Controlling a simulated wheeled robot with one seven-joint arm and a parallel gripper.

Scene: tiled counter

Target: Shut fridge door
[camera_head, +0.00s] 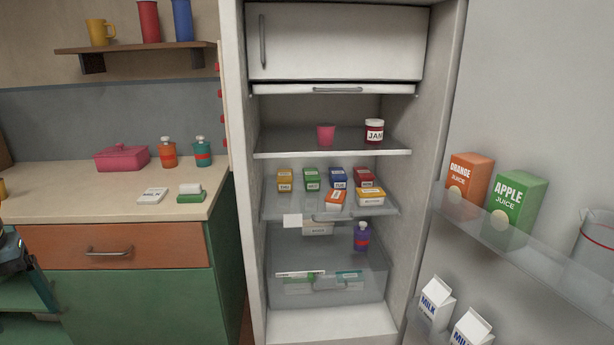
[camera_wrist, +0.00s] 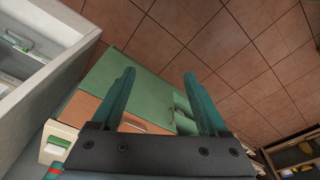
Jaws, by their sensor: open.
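The fridge (camera_head: 247,180) stands open in the middle of the head view, its shelves and drawer showing. Its door (camera_head: 520,95) is swung wide open to the right, with the inner side facing me. Door racks hold an orange juice carton (camera_head: 468,178), an apple juice carton (camera_head: 514,208), milk cartons (camera_head: 436,303) and a jug (camera_head: 595,250). In the wrist view my gripper (camera_wrist: 157,95) is open and empty, its two teal fingers apart over floor and cabinet. A white fridge-like edge (camera_wrist: 50,95) shows at left there. My gripper touches nothing I can see.
A counter (camera_head: 90,190) with a pink box (camera_head: 122,158), bottles and small boxes stands left of the fridge, above an orange drawer (camera_head: 115,246). Inside the fridge are a pink cup (camera_head: 326,135), a jam jar (camera_head: 374,131) and several small boxes. Tiled floor (camera_wrist: 255,50) is clear.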

